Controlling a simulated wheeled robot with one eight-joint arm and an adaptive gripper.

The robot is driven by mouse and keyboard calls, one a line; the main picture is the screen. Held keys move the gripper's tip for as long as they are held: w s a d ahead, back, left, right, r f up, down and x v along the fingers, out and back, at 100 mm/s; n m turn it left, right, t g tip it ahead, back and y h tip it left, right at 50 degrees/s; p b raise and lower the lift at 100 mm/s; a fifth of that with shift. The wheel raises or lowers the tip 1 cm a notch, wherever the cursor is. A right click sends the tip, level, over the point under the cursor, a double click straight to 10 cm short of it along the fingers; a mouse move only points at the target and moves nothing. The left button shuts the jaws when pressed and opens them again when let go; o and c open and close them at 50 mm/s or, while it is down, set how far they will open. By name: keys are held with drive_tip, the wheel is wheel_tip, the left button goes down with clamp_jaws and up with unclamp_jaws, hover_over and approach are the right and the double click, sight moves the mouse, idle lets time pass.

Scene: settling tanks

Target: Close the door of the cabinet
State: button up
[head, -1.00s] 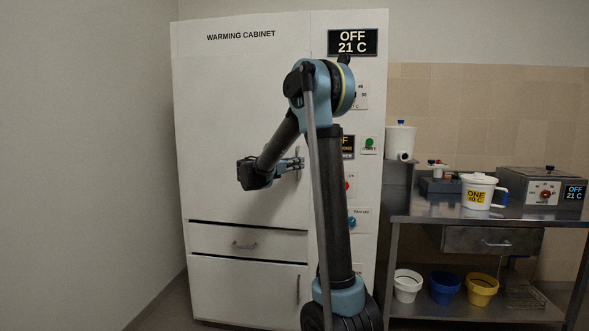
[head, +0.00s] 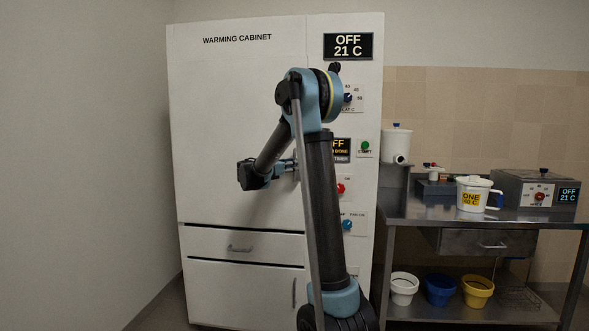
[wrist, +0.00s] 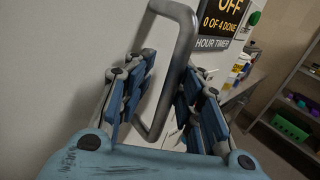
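The white warming cabinet (head: 345,270) stands against the back wall. Its large upper door (head: 225,120) looks flush with the cabinet front in the head view, with no clear gap along its edge. My gripper (head: 291,164) is at the right side of this door, partly hidden behind my arm. In the wrist view the grey bar handle (wrist: 158,118) passes between the two spread fingers of my gripper (wrist: 166,88). The fingers are apart and do not look clamped on the bar; contact with the right finger is unclear.
A drawer (head: 270,244) and a lower door (head: 240,290) are below. A control panel (head: 365,185) with displays and knobs lies right of the door. A steel bench (head: 430,212) with a white pot (head: 473,196) stands at the right. The left wall is close.

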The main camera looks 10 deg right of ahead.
drive_tip(key=v, duration=1.2)
drive_tip(key=shift+f, duration=0.1)
drive_tip(key=s+d+f+m+g+y, duration=0.2)
drive_tip(key=s+d+f+m, duration=0.25)
drive_tip(key=s, duration=0.25)
drive_tip(key=s+d+f+m+g+y, duration=0.2)
drive_tip(key=s+d+f+m, duration=0.1)
drive_tip(key=s+d, duration=0.3)
drive_tip(key=s+d+f+m+g+y, duration=0.2)
drive_tip(key=s+d+f+m, duration=0.15)
drive_tip(key=s, duration=0.45)
drive_tip(key=s+a+f+m+y, duration=0.3)
drive_tip(key=s+f+m, duration=0.3)
drive_tip(key=s, duration=0.6)
drive_tip(key=s+a+f+m+g+y, duration=0.1)
drive_tip(key=s+a+f+m+y, duration=0.3)
drive_tip(key=s+f, duration=0.7)
drive_tip(key=s+m+y, duration=0.1)
drive_tip(key=m+y, duration=0.1)
drive_tip(key=m, duration=0.1)
drive_tip(key=shift+s+f, duration=0.25)
drive_tip(key=shift+f, duration=0.05)
